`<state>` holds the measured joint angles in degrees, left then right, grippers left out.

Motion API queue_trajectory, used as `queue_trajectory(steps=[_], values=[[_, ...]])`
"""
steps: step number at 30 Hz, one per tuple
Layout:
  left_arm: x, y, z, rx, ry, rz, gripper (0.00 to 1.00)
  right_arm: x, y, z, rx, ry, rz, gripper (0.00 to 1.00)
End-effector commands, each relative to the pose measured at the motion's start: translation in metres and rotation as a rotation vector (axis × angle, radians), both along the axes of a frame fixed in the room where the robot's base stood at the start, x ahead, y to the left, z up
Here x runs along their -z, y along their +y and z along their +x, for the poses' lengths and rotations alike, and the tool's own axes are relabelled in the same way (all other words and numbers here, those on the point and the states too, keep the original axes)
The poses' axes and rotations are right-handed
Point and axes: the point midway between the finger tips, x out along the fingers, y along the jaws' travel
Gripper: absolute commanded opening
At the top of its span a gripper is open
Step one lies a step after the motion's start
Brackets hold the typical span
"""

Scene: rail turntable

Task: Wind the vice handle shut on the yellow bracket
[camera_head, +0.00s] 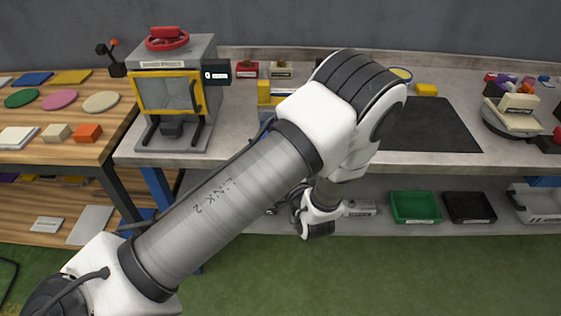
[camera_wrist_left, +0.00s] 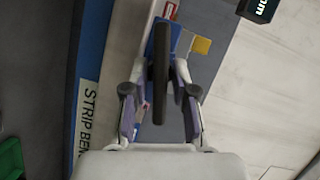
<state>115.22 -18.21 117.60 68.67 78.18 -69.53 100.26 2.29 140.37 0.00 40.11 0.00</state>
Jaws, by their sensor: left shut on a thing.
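In the left wrist view, the vice (camera_wrist_left: 178,38) shows as a blue and grey body beneath my gripper. Its handle (camera_wrist_left: 159,110) is a dark bar lying lengthwise between the fingers. My left gripper (camera_wrist_left: 160,75) is shut on this handle. The yellow bracket (camera_wrist_left: 202,45) shows at the vice, just beyond and right of the fingers. I cannot tell whether both jaws touch it. In the head view, the yellow bracket (camera_head: 264,88) shows at the blue vice, partly covered by my left arm. My arm hides the handle and left fingers there. My right gripper is not in view.
A grey machine with a yellow-framed door (camera_head: 168,92) and red wheel stands left of the vice. A dark mat (camera_head: 430,125) lies right of my arm. A green tray (camera_head: 415,207) and black tray (camera_head: 469,207) sit on the shelf below.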

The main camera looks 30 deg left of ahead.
Motion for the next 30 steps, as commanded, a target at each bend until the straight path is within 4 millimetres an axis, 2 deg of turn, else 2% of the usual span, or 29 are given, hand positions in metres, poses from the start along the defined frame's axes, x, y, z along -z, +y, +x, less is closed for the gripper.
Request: queue_trajectory(steps=[30], values=[[0.007,0.001,-0.001,0.0,0.506,0.822,0.0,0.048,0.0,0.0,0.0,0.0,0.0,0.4]])
